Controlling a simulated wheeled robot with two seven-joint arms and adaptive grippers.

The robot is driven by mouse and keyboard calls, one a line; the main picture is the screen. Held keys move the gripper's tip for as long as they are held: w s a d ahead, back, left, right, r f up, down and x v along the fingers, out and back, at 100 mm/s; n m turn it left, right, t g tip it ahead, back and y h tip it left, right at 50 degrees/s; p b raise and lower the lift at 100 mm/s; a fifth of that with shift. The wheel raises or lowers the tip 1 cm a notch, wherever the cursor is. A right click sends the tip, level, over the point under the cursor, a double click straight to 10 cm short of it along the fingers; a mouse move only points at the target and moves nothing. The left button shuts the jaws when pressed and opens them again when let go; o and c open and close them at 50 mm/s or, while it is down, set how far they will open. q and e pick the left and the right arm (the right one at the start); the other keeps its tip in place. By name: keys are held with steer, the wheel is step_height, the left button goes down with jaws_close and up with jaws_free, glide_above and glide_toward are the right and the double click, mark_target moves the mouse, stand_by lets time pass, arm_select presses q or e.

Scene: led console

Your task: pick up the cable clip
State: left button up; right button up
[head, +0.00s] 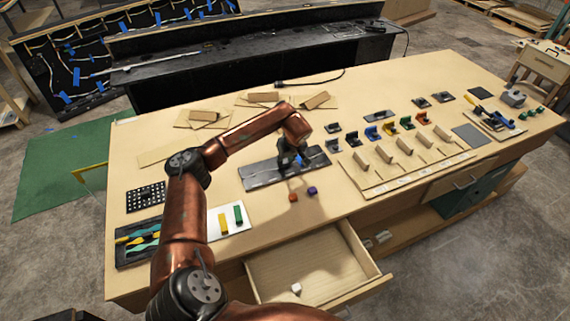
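No single object stands out surely as the cable clip. A small white piece (296,288) lies in the open drawer (330,262). My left gripper (290,160) points down over the dark plate (262,174) in the middle of the bench. Its fingers are too small and dark to show whether they are open or hold anything. My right gripper is out of view.
An orange block (293,197) and a purple block (312,190) lie in front of the plate. A white card (229,221) with yellow and green pieces and a dark tool tray (128,252) are at the left. The drawer sticks out at the front. Bare bench lies right of the blocks.

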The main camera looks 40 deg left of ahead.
mark_target(286, 167)
arm_select(q)
steer(key=shift+c, duration=1.4)
steer(key=shift+r, duration=0.1)
steer(key=shift+r, duration=0.55)
steer(key=v, duration=0.3)
steer(key=shift+a+r+b, duration=0.1)
steer(key=shift+a+b, duration=0.15)
steer(key=shift+b, duration=0.05)
steer(key=s+d+r+p, duration=0.2)
steer(key=s+d+r, duration=0.7)
steer(key=r, duration=0.4)
steer(key=shift+s+d, duration=0.2)
steer(key=shift+f, duration=0.1)
